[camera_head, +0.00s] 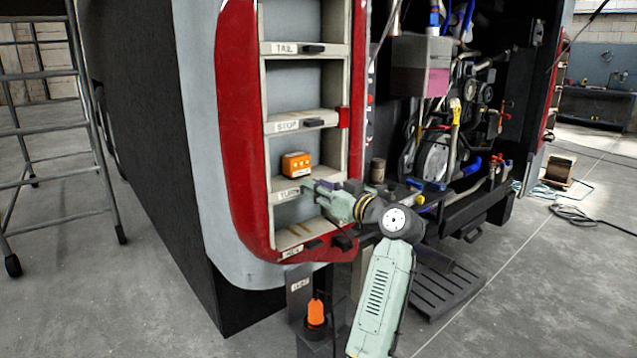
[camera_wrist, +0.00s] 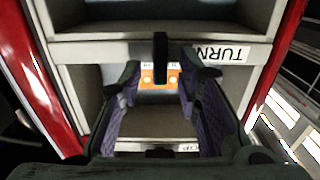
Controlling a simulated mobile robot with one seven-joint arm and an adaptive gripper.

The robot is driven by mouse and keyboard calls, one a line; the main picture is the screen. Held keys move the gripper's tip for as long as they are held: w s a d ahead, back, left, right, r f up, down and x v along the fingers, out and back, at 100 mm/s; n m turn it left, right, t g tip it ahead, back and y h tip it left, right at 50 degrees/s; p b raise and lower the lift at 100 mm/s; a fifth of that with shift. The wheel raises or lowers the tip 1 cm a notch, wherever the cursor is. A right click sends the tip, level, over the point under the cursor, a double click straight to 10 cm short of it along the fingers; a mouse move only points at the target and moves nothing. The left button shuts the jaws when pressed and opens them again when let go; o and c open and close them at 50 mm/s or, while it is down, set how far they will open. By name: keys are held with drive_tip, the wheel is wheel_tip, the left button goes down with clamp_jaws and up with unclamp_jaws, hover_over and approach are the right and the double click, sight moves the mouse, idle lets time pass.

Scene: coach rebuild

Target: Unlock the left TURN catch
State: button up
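The left lamp housing (camera_head: 233,130) is a red-framed column of pale shelves. Its TURN label (camera_head: 289,194) also shows upside down in the wrist view (camera_wrist: 232,53). The black TURN catch (camera_wrist: 160,57) stands upright in the wrist view, crossing the pale rail. In the head view my gripper hides it. My gripper (camera_head: 322,189) is at the TURN rail. In the wrist view its two fingers (camera_wrist: 160,75) are spread, one on each side of the catch, with gaps visible. An orange lamp unit (camera_head: 296,164) sits in the compartment above the TURN rail; it shows behind the catch in the wrist view (camera_wrist: 174,76).
The TAIL catch (camera_head: 313,49) and STOP catch (camera_head: 313,122) lie along their rails. A red tab (camera_head: 343,117) sticks out on the housing's right edge. The open engine bay (camera_head: 440,140) is to the right. A ladder (camera_head: 50,130) stands at left; floor between is clear.

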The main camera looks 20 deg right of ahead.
drive_tip(key=shift+w+a, duration=0.15)
drive_tip(key=shift+w, duration=0.2)
drive_tip(key=shift+c, duration=0.3)
clamp_jaws()
